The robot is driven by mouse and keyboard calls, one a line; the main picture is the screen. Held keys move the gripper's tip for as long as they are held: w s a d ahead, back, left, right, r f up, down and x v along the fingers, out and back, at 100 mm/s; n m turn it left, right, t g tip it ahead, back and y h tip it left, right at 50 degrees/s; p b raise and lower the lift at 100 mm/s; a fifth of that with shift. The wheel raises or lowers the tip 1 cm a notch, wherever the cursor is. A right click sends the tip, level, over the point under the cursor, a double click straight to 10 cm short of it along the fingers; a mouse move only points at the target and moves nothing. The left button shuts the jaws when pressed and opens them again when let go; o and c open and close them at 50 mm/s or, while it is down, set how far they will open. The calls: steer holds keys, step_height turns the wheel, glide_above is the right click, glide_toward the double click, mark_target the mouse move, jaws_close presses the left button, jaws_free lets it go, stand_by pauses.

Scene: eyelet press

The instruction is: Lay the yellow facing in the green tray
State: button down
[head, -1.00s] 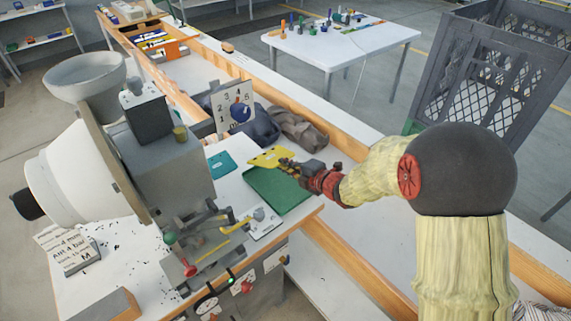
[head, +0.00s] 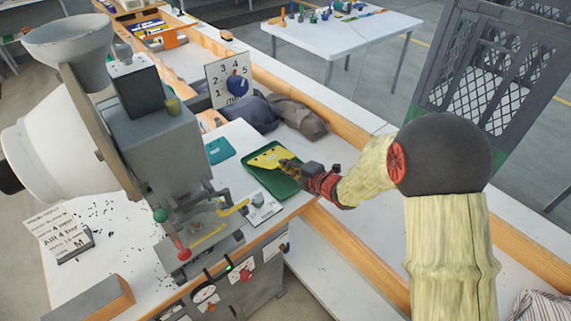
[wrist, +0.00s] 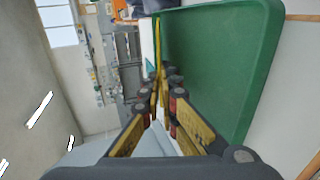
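The yellow facing (head: 266,158) is a flat piece over the far part of the green tray (head: 266,181) in the head view. My gripper (head: 286,165) is shut on its near right end. In the wrist view the facing (wrist: 157,42) shows as a thin yellow strip, edge-on, between my fingertips (wrist: 160,82). The tray (wrist: 222,60) fills the right of that view. The facing seems to be over the tray floor; I cannot tell whether it touches it.
The grey press (head: 165,150) stands left of the tray, with a red-knobbed lever (head: 182,250) in front. A teal piece (head: 218,150) lies just left of the tray. Dark and brown cloth (head: 300,118) lies behind. A grey crate (head: 490,85) stands at the right.

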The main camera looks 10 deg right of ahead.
steer(key=c, duration=2)
jaws_free()
steer(key=shift+o, duration=0.2)
steer(key=shift+p+v, duration=0.45)
steer(key=shift+v, duration=2.55)
